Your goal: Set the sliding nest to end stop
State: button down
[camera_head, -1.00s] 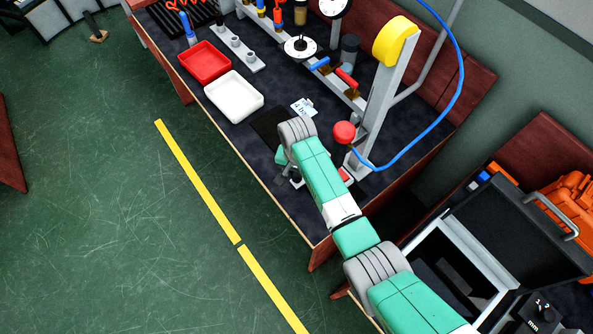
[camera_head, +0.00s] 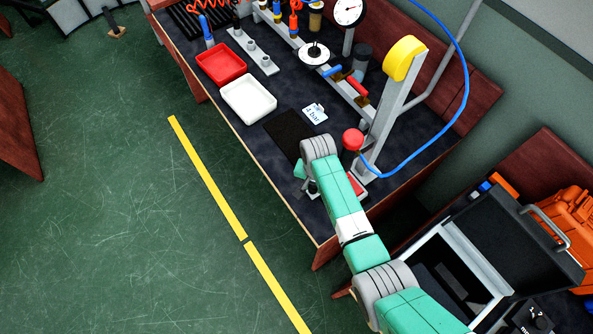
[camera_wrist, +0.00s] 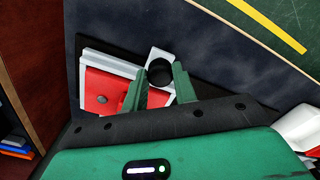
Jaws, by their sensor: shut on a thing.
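The fingers hide part of the nest. In the head view my arm hides most of the gripper and the nest at the bench's front right. The press (camera_head: 383,118) with a red knob and yellow top stands just behind. I cannot make out an end stop.
A black mat (camera_head: 289,133) and a "4 bar" card (camera_head: 315,113) lie behind my arm. A white tray (camera_head: 248,98) and red tray (camera_head: 221,62) are farther left. A blue hose (camera_head: 466,78) loops right of the press. An open case (camera_head: 515,240) stands at right.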

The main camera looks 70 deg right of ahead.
jog(key=s+a+p, duration=0.2)
jog(key=shift+s+r, duration=0.2)
jog(key=shift+s, duration=0.15)
jog(key=shift+f, duration=0.1)
jog(key=c, duration=1.5)
grip_release()
jog(key=o, duration=0.4)
jog(key=shift+s, duration=0.15)
notch_tip(320, 180, up, 8)
jog(key=shift+f+p, duration=0.15)
jog(key=shift+p, duration=0.65)
